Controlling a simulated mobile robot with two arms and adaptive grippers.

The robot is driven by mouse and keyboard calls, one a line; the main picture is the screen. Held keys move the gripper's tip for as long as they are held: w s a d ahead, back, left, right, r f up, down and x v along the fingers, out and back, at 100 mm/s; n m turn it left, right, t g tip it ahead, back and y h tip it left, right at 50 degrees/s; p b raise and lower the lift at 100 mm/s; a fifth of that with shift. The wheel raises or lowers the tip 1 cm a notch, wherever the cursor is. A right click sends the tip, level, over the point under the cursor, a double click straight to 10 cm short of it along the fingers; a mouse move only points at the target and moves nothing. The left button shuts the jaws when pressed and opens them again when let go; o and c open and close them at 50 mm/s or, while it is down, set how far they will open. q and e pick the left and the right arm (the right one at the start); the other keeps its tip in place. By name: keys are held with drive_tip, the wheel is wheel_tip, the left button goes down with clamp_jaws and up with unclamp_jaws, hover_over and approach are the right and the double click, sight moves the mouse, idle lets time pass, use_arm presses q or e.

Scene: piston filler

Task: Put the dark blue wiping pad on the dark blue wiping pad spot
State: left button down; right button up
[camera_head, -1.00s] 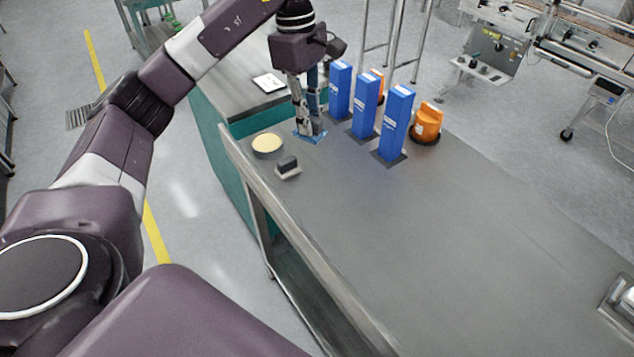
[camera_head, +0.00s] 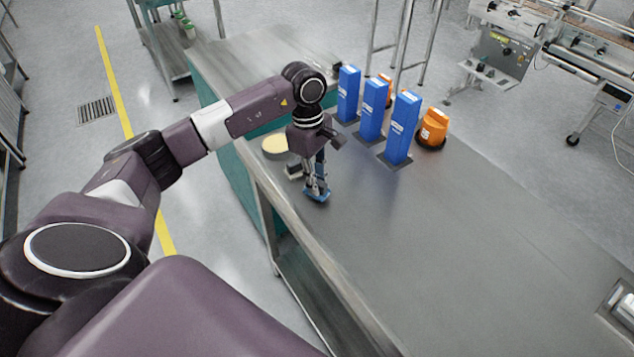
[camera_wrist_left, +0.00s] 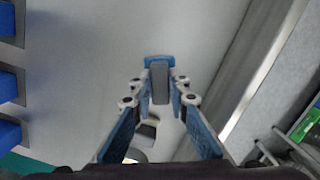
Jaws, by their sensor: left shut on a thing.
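My left gripper (camera_head: 316,184) is shut on the dark blue wiping pad (camera_head: 318,196), close above the grey table. I cannot tell whether the pad touches the tabletop. In the left wrist view the fingers (camera_wrist_left: 162,100) close around the pad's grey block-shaped handle, with the blue base of the wiping pad (camera_wrist_left: 159,61) beyond it. I cannot make out a dark blue wiping pad spot in either view. My right gripper is not in view.
A second pad with a dark handle (camera_head: 292,170) sits just left of my gripper, with a round cream-topped container (camera_head: 274,145) behind it. Several tall blue boxes (camera_head: 371,110) and an orange container (camera_head: 433,128) stand at the back. The table (camera_head: 450,250) is clear toward the front right.

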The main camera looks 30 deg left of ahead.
use_arm(q)
drive_tip(key=shift+f, duration=0.7)
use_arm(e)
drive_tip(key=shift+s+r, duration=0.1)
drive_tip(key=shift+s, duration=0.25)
use_arm(q)
drive_tip(key=shift+f, duration=0.15)
drive_tip(key=c, duration=1.8)
unclamp_jaws()
drive_tip(key=shift+c, duration=0.2)
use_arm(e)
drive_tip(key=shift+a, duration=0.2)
